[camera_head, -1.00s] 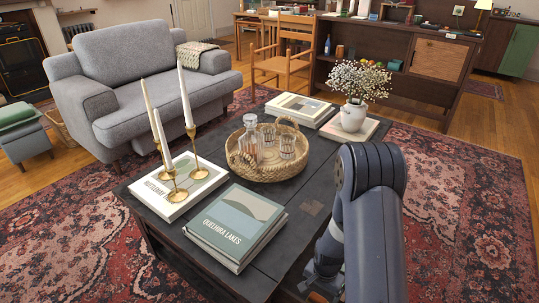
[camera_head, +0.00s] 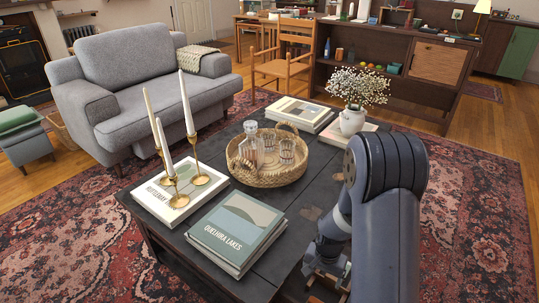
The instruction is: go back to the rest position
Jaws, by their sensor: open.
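My gripper (camera_head: 326,272) is at the lower right of the head view, low beside the right edge of the dark coffee table (camera_head: 265,268). It is open, and nothing shows between its fingers. My own dark grey-blue arm rises in front of the table's right side and hides part of the gripper and of the table edge.
The table bears a wicker tray (camera_head: 270,178) with a decanter (camera_head: 254,145) and glasses, books (camera_head: 238,230), brass candlesticks (camera_head: 173,193) with white candles, and a flower vase (camera_head: 352,120). A grey armchair (camera_head: 150,85) stands behind left. Patterned rug (camera_head: 480,205) lies open on the right.

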